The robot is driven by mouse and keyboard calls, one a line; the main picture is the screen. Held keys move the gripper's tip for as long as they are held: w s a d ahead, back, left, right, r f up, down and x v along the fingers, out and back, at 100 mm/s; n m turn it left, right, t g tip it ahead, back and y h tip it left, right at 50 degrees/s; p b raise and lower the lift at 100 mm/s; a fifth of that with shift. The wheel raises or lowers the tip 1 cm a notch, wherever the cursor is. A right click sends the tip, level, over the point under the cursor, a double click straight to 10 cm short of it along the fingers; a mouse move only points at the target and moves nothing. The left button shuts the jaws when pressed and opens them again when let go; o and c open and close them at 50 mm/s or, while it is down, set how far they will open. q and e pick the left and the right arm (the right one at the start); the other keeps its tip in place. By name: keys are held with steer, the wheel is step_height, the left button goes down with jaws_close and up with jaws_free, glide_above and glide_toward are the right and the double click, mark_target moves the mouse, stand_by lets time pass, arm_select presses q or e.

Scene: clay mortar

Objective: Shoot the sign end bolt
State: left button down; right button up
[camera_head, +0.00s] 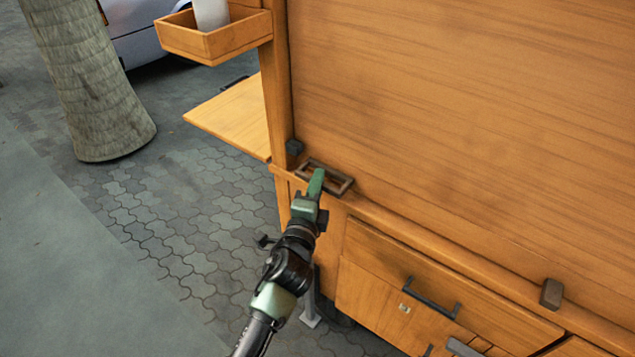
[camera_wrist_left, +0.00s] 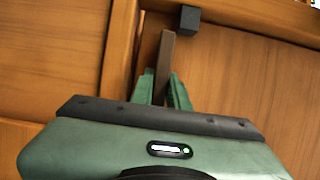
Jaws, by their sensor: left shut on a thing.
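A dark brown rectangular bolt handle (camera_head: 340,184) sits at the left end of the ledge, below the large wooden sign panel (camera_head: 460,90). My left gripper (camera_head: 317,180) is at this handle, its green fingers shut on it. In the left wrist view the bolt handle (camera_wrist_left: 166,52) stands between the two green fingers (camera_wrist_left: 163,88). A small dark block (camera_head: 294,148) is on the frame post just beyond the handle; it also shows in the left wrist view (camera_wrist_left: 189,18). Whether the bolt reaches into this block cannot be told. My right gripper is not in view.
Below the ledge are wooden drawers with a dark pull (camera_head: 432,298). Another dark block (camera_head: 551,293) is on the ledge at the right. A side shelf (camera_head: 235,115) and a small box (camera_head: 215,38) project at the left. A tree trunk (camera_head: 85,75) stands on the paving beyond.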

mark_target(298, 176)
arm_select(q)
steer(key=shift+a, duration=0.1)
steer(key=shift+w+a, duration=0.2)
steer(key=shift+a, duration=0.05)
steer(key=w+a, duration=0.1)
steer(key=a, duration=0.1)
steer(key=w+a+p, duration=0.1)
steer(key=shift+w+a, duration=0.35)
steer(key=shift+a, duration=0.05)
steer(key=shift+d, duration=0.1)
steer(key=c, duration=1.5)
jaws_free()
steer(key=shift+c, duration=0.2)
steer(key=shift+o, duration=0.9)
